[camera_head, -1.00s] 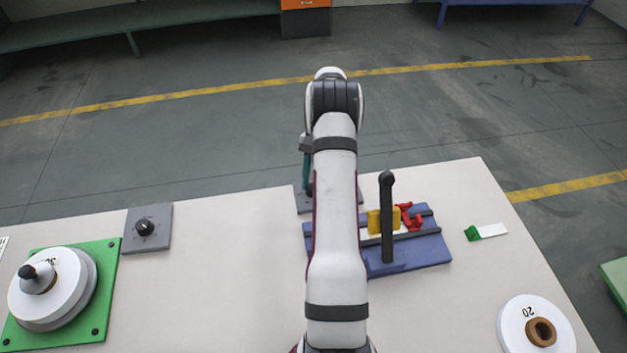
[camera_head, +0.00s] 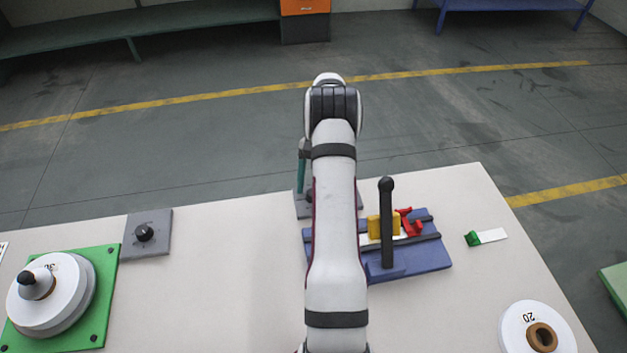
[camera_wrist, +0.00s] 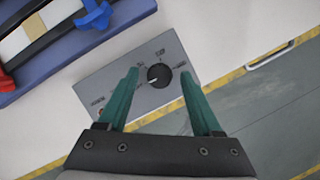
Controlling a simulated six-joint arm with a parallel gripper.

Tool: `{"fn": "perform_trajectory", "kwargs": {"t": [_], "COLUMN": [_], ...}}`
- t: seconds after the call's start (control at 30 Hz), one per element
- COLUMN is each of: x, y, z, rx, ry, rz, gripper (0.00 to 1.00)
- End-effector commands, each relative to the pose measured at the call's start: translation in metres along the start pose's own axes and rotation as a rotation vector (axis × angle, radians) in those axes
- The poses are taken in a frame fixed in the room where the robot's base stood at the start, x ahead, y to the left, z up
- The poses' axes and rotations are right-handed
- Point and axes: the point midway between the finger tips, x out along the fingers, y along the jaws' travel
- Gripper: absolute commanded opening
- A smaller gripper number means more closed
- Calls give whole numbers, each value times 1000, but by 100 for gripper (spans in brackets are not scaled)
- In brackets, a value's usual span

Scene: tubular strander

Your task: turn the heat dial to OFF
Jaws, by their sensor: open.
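In the wrist view, a black round dial (camera_wrist: 159,75) sits on a grey plate (camera_wrist: 97,84) with small printed labels around it, too blurred to read surely. A pale mark shows on the dial's left side. My gripper (camera_wrist: 160,72) is open, its two green fingers on either side of the dial in the picture; I cannot tell whether they touch it. In the head view, my arm hides most of this plate (camera_head: 300,209) and one green finger (camera_head: 302,160) shows above it. A second grey plate (camera_head: 161,221) with a black knob (camera_head: 144,232) lies at left.
A blue fixture (camera_head: 430,262) with an upright black lever (camera_head: 386,225) and yellow and red parts stands right of my arm. White spools lie at far left (camera_head: 75,310) and front right (camera_head: 515,335). The table between the left plate and my arm is clear.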

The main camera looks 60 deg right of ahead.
Motion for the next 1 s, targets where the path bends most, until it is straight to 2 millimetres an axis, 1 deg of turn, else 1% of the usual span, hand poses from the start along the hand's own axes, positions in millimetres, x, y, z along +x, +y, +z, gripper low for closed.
{"fn": "perform_trajectory", "kwargs": {"t": [0.07,0.17,0.4,0.5,0.6,0.67,1.0], "x": [-8,-27,-92,-108,-117,-119,-119], "y": [0,0,0,0,0,0,0], "z": [-1,-1,-1,-1,0,0,0], "rx": [1,1,0,-1,0,1,0], "ry": [3,4,6,3,2,1,0], "rz": [-1,-2,-2,0,0,-1,-1], "gripper": [66,66,66,66,66,66,66]}}
